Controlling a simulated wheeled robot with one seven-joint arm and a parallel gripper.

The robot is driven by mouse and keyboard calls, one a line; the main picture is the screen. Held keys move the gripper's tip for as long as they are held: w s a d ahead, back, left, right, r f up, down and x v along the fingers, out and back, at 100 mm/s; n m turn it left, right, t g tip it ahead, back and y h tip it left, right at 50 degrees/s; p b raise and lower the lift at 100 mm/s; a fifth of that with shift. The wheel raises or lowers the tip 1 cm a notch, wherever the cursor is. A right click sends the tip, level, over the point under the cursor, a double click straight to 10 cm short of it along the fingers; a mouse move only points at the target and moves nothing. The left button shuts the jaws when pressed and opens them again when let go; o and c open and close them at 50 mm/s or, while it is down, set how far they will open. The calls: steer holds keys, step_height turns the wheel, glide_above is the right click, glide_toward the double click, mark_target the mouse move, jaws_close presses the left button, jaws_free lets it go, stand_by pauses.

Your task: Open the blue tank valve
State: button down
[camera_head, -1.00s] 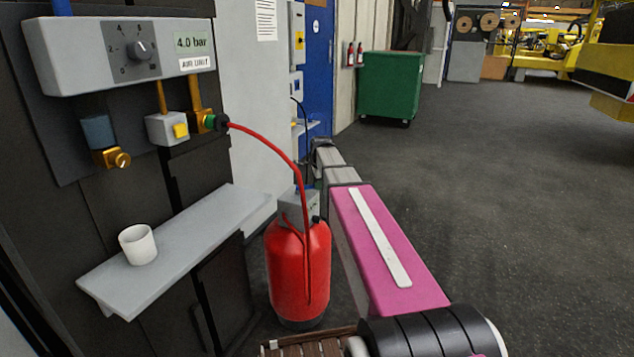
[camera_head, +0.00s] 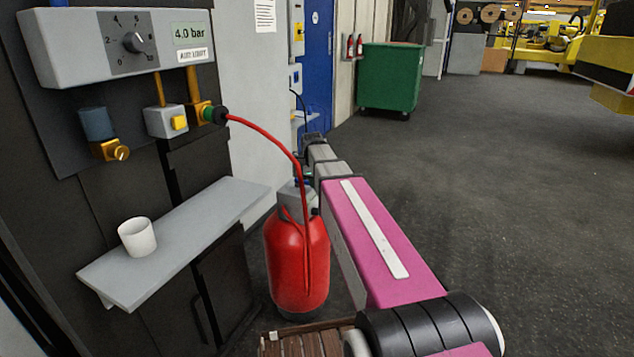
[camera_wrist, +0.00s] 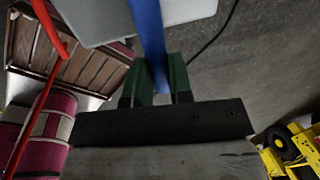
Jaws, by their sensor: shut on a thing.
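The red tank (camera_head: 297,262) stands on the floor beside the cabinet, with a grey block (camera_head: 293,197) on top. In the wrist view, the blue valve handle (camera_wrist: 148,35) is a long bar in front of the grey block (camera_wrist: 95,22). Its near end lies between the green fingers of my gripper (camera_wrist: 160,82), which are shut on it. In the head view, the gripper is mostly hidden behind my arm at the tank's top.
A red hose (camera_head: 265,133) runs from the wall air unit (camera_head: 120,48) to the tank. A grey shelf (camera_head: 190,225) with a white cup (camera_head: 137,237) is at the left. A wooden pallet (camera_head: 300,342) is in front. The floor at right is clear.

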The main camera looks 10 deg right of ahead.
stand_by(0.4)
steer(key=c, duration=1)
jaws_free()
steer(key=r, duration=0.3)
steer(key=s+a+r, duration=0.1)
steer(key=r, duration=0.6)
steer(key=shift+s+a+r, duration=0.15)
steer(key=shift+s+r, duration=0.15)
steer(key=shift+s, duration=0.1)
steer(key=s+f+n, duration=0.7)
steer(key=f+n, duration=0.1)
steer(key=f, duration=0.1)
steer(key=s+f+n+g, duration=0.1)
steer(key=s+f+n, duration=0.7)
steer(key=f, duration=0.1)
steer(key=s+f+n+y, duration=0.1)
steer(key=s+f+n, duration=0.6)
steer(key=f+n, duration=0.2)
steer(key=shift+s+f+g, duration=0.4)
